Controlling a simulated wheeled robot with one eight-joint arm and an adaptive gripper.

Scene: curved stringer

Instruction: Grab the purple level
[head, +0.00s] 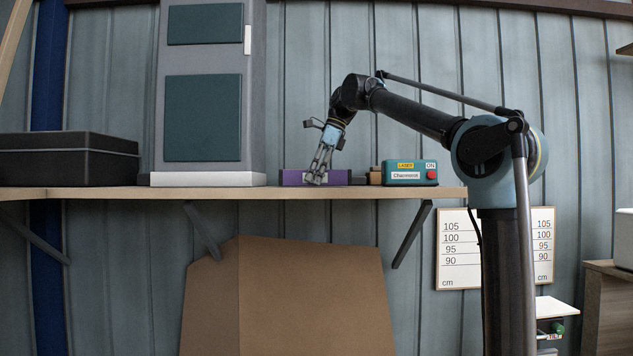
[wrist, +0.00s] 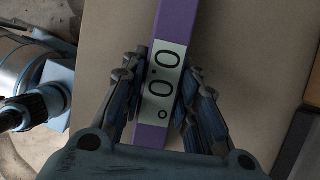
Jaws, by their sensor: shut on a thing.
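The purple level (head: 293,177) lies on the wooden shelf in the head view, between the tall grey cabinet and the teal laser box. In the wrist view the level (wrist: 178,22) is a long purple bar with a pale display reading 0.0°. My gripper (head: 316,178) reaches down to it from above. In the wrist view my gripper (wrist: 163,95) has one finger on each side of the bar at the display, shut on it. In the head view the fingers hide part of the level's front.
The shelf (head: 420,191) ends just right of the teal laser box (head: 410,173). A small brown block (head: 375,176) sits between the box and the level. The grey cabinet (head: 255,110) stands close on the left, with a black case (head: 70,158) further left.

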